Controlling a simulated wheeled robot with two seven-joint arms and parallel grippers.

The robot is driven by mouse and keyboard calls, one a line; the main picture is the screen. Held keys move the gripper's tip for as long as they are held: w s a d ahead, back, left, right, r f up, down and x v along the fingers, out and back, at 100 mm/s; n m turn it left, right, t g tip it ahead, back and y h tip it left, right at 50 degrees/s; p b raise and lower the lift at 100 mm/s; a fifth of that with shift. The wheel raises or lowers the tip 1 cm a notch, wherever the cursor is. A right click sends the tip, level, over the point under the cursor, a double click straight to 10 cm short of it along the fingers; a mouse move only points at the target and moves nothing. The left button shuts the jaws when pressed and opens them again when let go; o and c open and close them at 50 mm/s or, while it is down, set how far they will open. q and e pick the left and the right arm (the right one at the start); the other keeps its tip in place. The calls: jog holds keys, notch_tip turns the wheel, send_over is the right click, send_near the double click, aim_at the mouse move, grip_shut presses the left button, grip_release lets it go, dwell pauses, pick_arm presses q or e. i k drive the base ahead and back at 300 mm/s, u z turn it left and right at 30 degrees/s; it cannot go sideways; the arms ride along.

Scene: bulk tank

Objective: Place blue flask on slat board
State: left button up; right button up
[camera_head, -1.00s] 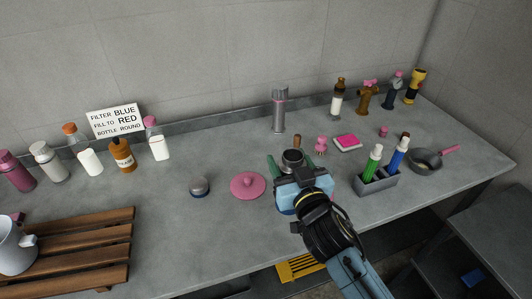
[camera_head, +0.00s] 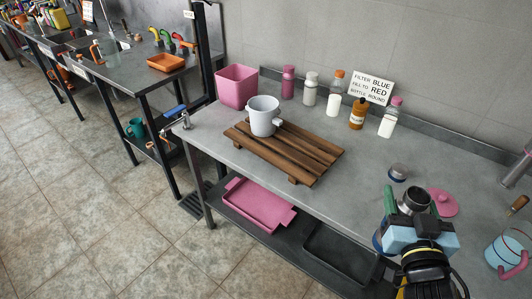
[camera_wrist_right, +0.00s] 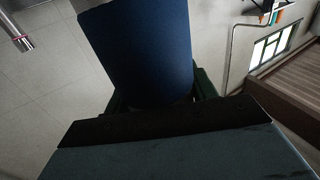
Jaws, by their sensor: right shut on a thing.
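The blue flask, with a steel neck (camera_head: 414,199), is held upright in my right gripper (camera_head: 411,206) at the lower right of the head view. Most of its body is hidden there by the gripper. In the right wrist view its dark blue body (camera_wrist_right: 140,50) sits between the green fingers, which are shut on it. The wooden slat board (camera_head: 300,143) lies on the counter, left of the gripper and apart from it. A light grey mug (camera_head: 262,115) stands on the board's left part; its right part is bare. My left gripper is not in view.
A pink bin (camera_head: 237,86) stands behind the board's left end. Several bottles, including an orange-brown one (camera_head: 357,115), line the wall. A small steel-topped jar (camera_head: 398,171), a pink lid (camera_head: 442,202) and a light blue pail (camera_head: 505,252) are near the gripper. Counter between board and gripper is clear.

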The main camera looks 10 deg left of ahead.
aim_at(307, 154)
jog(key=u, duration=0.7)
jog(key=i, duration=0.75)
jog(key=z, duration=0.45)
